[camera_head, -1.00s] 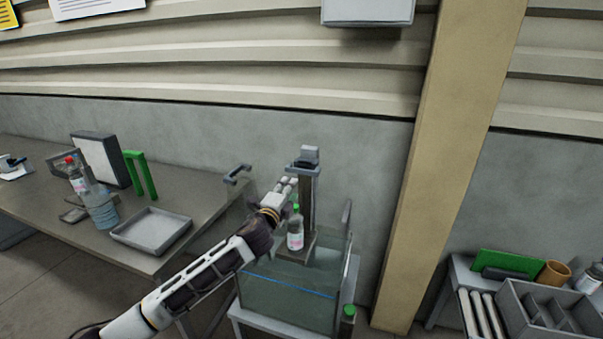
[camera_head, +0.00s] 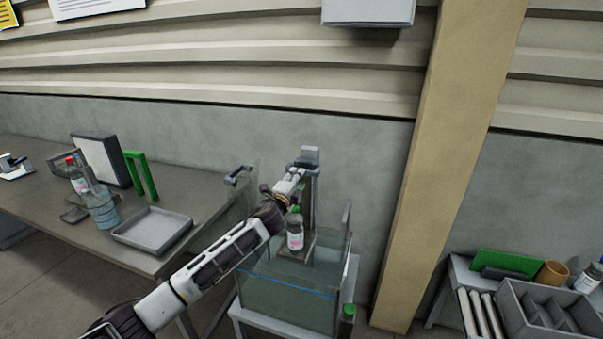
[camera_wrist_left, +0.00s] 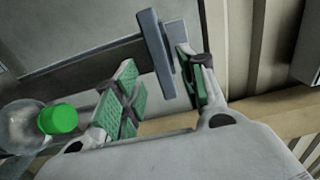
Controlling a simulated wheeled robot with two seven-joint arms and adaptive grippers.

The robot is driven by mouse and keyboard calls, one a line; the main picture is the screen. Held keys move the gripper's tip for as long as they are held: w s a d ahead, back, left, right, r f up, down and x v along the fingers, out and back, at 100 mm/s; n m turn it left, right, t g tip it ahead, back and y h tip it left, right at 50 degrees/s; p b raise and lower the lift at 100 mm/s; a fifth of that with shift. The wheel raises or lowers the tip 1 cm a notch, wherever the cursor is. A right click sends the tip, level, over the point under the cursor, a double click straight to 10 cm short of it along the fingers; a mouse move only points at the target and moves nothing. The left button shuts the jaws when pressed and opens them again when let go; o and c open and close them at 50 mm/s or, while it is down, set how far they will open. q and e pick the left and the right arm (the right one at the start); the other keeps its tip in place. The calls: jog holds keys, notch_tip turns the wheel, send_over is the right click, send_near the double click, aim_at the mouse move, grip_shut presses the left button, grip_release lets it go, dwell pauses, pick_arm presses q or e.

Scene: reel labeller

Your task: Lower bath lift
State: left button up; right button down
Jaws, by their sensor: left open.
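The bath is a clear glass tank (camera_head: 285,297) on a pale stand, with a blue line across its front. A lift post (camera_head: 308,205) rises at its back, topped by a grey lift handle (camera_head: 309,154). A small bottle (camera_head: 295,236) with a green cap stands on the lift platform (camera_head: 312,250) near the tank's rim. My left gripper (camera_head: 297,174) is open just below the handle. In the left wrist view, the handle's grey bar (camera_wrist_left: 156,48) shows between and beyond the open fingers (camera_wrist_left: 164,90); contact cannot be told. The bottle's green cap (camera_wrist_left: 59,119) is at left.
A table at left holds an empty grey tray (camera_head: 152,230), bottles (camera_head: 101,208) and a green frame (camera_head: 140,175). A tan pillar (camera_head: 445,165) stands right of the tank. A side table at right carries a grey divided bin (camera_head: 545,315) and a brown cup (camera_head: 553,273).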

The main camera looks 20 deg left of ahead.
pick_arm(q)
jog(key=shift+w+d, duration=0.15)
jog(key=shift+w, duration=2.85)
grip_shut()
